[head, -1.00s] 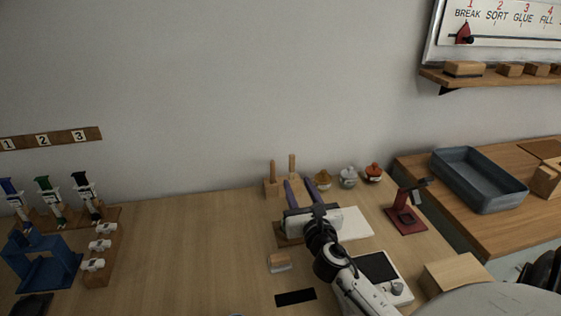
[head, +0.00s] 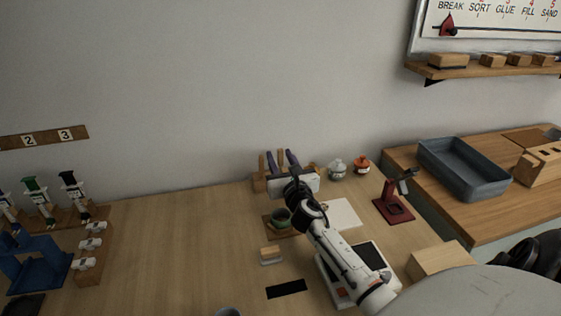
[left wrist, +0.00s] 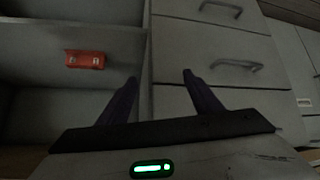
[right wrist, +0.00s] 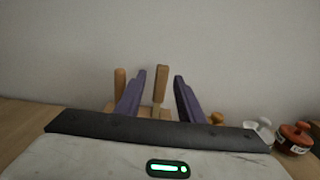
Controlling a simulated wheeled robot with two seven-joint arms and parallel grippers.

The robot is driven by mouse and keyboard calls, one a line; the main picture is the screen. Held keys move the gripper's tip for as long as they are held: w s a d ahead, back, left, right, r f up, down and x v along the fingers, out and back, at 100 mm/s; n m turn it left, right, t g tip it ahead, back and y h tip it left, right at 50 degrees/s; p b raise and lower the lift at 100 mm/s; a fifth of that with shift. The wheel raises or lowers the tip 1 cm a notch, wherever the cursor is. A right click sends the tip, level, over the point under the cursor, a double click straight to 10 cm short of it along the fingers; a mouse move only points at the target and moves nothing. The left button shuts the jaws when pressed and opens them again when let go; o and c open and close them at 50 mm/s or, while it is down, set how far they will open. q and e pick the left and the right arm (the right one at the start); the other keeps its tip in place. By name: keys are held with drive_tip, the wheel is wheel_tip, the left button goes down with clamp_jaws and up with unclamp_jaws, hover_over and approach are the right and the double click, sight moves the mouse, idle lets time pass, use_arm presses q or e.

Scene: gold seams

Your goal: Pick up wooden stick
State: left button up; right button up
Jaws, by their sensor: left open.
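Two wooden sticks stand upright in a wooden holder (head: 258,185) at the back of the table. In the right wrist view, one stick (right wrist: 160,84) stands between the purple fingers of my right gripper (right wrist: 159,80), with gaps on both sides. The other stick (right wrist: 119,80) stands left of the left finger. In the head view, my right gripper (head: 284,160) is open at the sticks, its body partly hiding the holder. My left gripper (left wrist: 160,78) is open and empty in the left wrist view, facing grey drawers; it is not in the head view.
White-grey (head: 337,169) and red-lidded (head: 362,164) jars stand right of the holder. A green bowl (head: 282,219) sits below my right arm. A red stand (head: 393,207) and blue-grey tray (head: 465,168) are at the right. The table's left middle is clear.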

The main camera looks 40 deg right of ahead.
clamp_jaws()
